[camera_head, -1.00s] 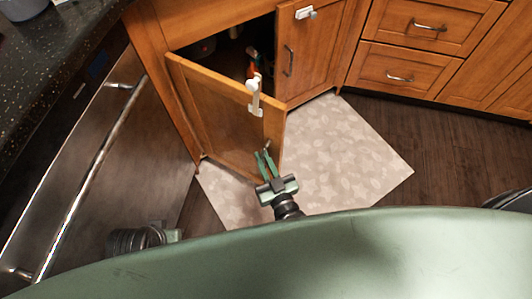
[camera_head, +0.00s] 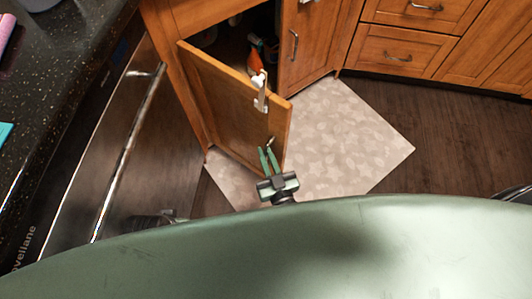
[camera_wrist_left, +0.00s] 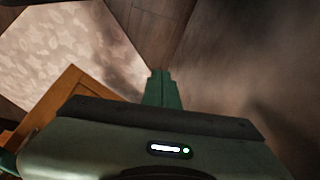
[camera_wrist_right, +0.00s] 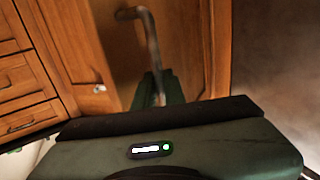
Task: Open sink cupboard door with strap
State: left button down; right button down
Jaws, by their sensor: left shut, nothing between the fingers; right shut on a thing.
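The wooden sink cupboard door (camera_head: 232,108) stands open, swung out over the patterned mat. A white strap latch (camera_head: 261,92) hangs over its top edge near the free corner. My right gripper (camera_head: 268,154) is at the door's outer face near the free edge, shut on the metal bar handle. In the right wrist view the handle (camera_wrist_right: 152,42) runs between its fingers (camera_wrist_right: 159,90). In the left wrist view my left gripper (camera_wrist_left: 163,80) is shut and empty above the floor. In the head view only part of the left wrist shows, low on the left.
The neighbouring cupboard door (camera_head: 307,45) is closed. An orange-topped bottle (camera_head: 254,60) stands in the dark cupboard. A steel dishwasher (camera_head: 110,150) with a long bar handle is to the left, under the dark counter (camera_head: 55,90). Bare wood floor (camera_head: 440,140) is right of the mat (camera_head: 345,140).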

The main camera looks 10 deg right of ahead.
jog(key=shift+a+f, duration=0.15)
jog(key=c, duration=1.5)
grip_release()
jog(key=shift+w, duration=0.15)
pick_arm(q)
jog(key=shift+w, duration=0.1)
